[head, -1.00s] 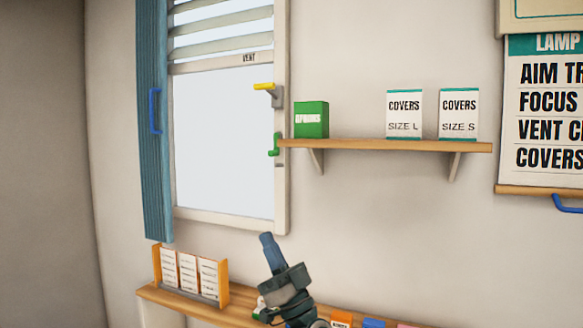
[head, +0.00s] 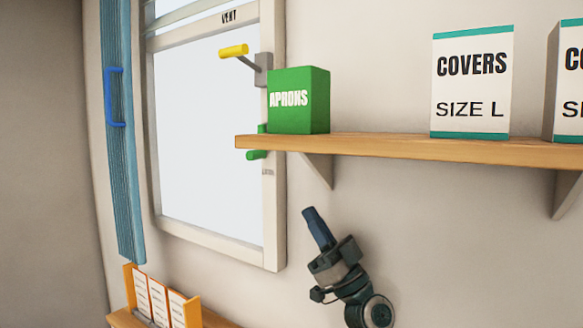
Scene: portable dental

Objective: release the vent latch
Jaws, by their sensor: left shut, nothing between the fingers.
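The window (head: 205,140) has a white frame with the word VENT on its top rail. A yellow-ended lever (head: 234,51) sticks out to the left from a grey mount on the right frame post, just below that rail. A green handle (head: 257,155) sits lower on the same post, partly hidden by the shelf end; the small label below it is too small to read. I cannot tell for sure which one is the vent latch. My left gripper (head: 311,215) is shut and empty, pointing up, below the shelf and right of the window, apart from both handles. My right gripper is not in view.
A wooden shelf (head: 400,147) on brackets juts out beside the window, above my left gripper. It carries a green APRONS box (head: 299,100) and white COVERS boxes (head: 472,83). A blue shutter (head: 120,190) with a handle stands left. An orange card rack (head: 190,312) is below.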

